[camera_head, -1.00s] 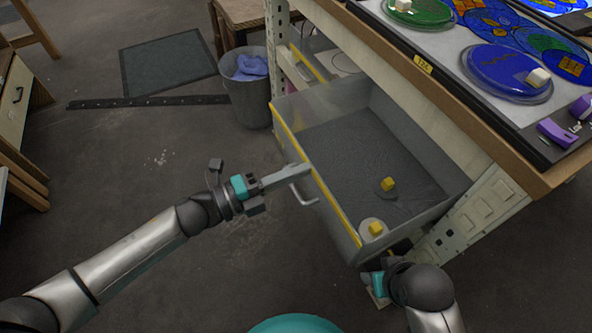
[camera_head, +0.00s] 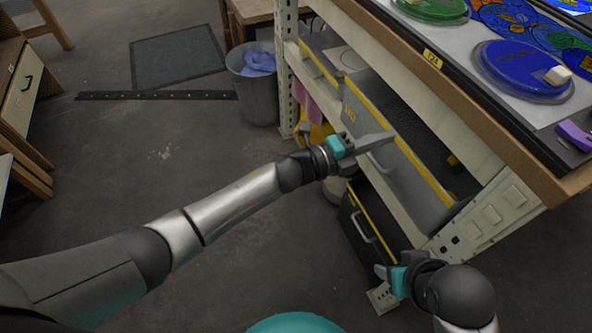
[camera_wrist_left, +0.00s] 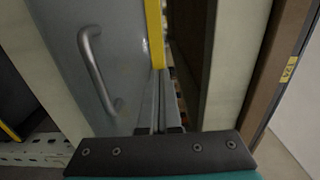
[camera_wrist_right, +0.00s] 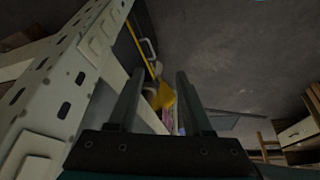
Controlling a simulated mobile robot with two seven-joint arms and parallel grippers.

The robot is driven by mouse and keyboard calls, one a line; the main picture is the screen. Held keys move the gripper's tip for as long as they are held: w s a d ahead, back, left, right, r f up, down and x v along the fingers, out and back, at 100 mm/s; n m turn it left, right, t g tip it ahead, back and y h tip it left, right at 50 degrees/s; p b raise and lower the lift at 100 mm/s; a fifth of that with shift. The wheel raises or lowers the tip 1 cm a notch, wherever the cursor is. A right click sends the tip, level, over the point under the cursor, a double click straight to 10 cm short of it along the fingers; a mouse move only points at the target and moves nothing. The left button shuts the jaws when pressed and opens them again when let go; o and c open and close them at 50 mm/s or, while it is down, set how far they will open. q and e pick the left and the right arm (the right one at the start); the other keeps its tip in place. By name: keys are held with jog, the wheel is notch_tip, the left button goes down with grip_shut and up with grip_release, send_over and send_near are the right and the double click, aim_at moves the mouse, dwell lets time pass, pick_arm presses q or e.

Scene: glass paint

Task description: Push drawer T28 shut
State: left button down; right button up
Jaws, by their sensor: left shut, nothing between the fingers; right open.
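The grey drawer (camera_head: 408,178) with a yellow top edge is still partly out of the workbench; its front also shows in the left wrist view (camera_wrist_left: 65,45) with a metal handle (camera_wrist_left: 97,70). Its label is too small to read surely. A yellow block (camera_head: 453,160) shows inside. My left gripper (camera_head: 388,138) is shut and empty, its fingers by the drawer front's yellow edge; whether they touch it I cannot tell. My right gripper (camera_head: 381,275) is open and empty, low by the bench's near metal leg; its spread fingers show in the right wrist view (camera_wrist_right: 157,80).
The bench leg (camera_head: 490,218) stands right of the drawer. A black drawer (camera_head: 352,215) sits below and another grey drawer (camera_head: 322,62) lies farther back. A bin (camera_head: 255,92) with blue cloth stands on the floor at the back.

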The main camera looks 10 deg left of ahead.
pick_arm(q)
jog(key=shift+b+x, duration=0.5)
jog(key=shift+x, duration=1.2)
pick_arm(e)
jog(key=shift+w+a+r+t+y, duration=0.15)
jog(key=shift+w+a+r+t, duration=0.15)
jog(key=shift+a+t, duration=0.1)
jog(key=shift+w+a+r+t+y, duration=0.15)
jog(key=shift+w+a+t, duration=0.15)
jog(key=shift+a+t, duration=0.1)
pick_arm(q)
jog(key=shift+d+r, duration=0.1)
jog(key=shift+r, duration=0.15)
